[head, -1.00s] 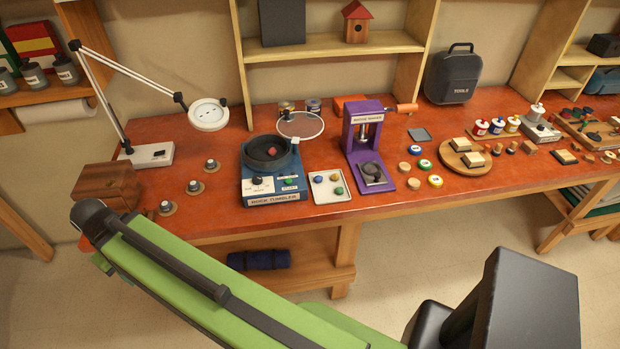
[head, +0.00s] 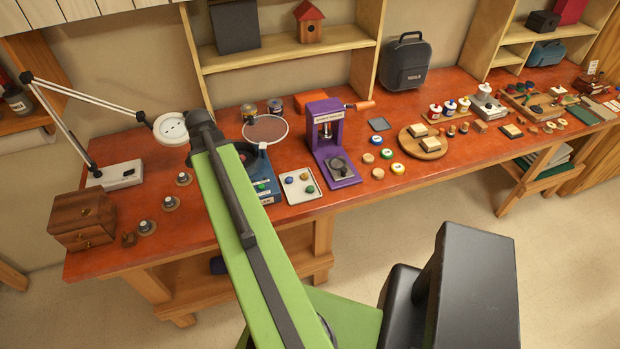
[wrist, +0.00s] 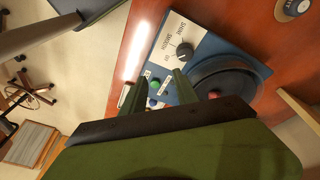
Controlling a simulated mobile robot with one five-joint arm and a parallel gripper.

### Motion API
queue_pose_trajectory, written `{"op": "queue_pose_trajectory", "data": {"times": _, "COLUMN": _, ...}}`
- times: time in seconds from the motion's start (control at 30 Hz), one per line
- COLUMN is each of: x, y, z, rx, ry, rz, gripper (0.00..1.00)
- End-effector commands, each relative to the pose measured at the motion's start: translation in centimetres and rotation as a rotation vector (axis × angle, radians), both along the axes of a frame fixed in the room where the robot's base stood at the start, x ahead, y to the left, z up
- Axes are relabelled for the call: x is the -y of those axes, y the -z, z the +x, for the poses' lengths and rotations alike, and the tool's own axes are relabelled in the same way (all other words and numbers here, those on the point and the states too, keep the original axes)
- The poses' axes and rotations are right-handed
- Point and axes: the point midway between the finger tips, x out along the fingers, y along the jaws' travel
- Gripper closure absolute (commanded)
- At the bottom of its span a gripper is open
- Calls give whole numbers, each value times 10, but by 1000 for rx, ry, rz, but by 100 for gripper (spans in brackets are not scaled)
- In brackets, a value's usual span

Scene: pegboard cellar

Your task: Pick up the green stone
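The green stone (head: 309,190) lies on a small white tray (head: 297,197) on the red workbench, beside a blue stone (head: 304,177) and a yellowish stone (head: 290,179). The tray is just right of the blue rock tumbler (head: 268,197). In the wrist view my gripper (wrist: 157,82) has its two fingers apart with nothing held between them, over the tumbler's front panel (wrist: 203,45). The green spot there appears to be the panel's button, and a blue spot beside it may be a stone. I cannot make out the green stone there. My arm hides much of the tumbler in the head view.
A purple press (head: 335,165) stands right of the tray. A round sieve (head: 265,129) stands behind the tumbler. A magnifier lamp (head: 120,174) and wooden drawer box (head: 82,220) are at left. Small coloured pots (head: 386,154) and a round board (head: 428,151) lie further right.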

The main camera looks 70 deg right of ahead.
Motion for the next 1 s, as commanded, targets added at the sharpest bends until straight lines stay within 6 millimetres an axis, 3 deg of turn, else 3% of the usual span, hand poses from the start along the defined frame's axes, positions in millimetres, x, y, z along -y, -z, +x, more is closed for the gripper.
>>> {"op": "queue_pose_trajectory", "data": {"times": 0.03, "x": 35, "y": -19, "z": -37, "rx": 3, "ry": 169, "rz": -28, "gripper": 64}}
{"op": "queue_pose_trajectory", "data": {"times": 0.1, "x": 68, "y": -28, "z": -79, "rx": 8, "ry": 369, "rz": -66, "gripper": 64}}
{"op": "queue_pose_trajectory", "data": {"times": 0.2, "x": 97, "y": -37, "z": -125, "rx": 13, "ry": 568, "rz": -107, "gripper": 64}}
{"op": "queue_pose_trajectory", "data": {"times": 0.3, "x": 109, "y": -39, "z": -149, "rx": 15, "ry": 671, "rz": -129, "gripper": 64}}
{"op": "queue_pose_trajectory", "data": {"times": 0.57, "x": 113, "y": -29, "z": -155, "rx": 16, "ry": 696, "rz": -135, "gripper": 64}}
{"op": "queue_pose_trajectory", "data": {"times": 1.0, "x": 128, "y": 61, "z": -174, "rx": 16, "ry": 693, "rz": -134, "gripper": 64}}
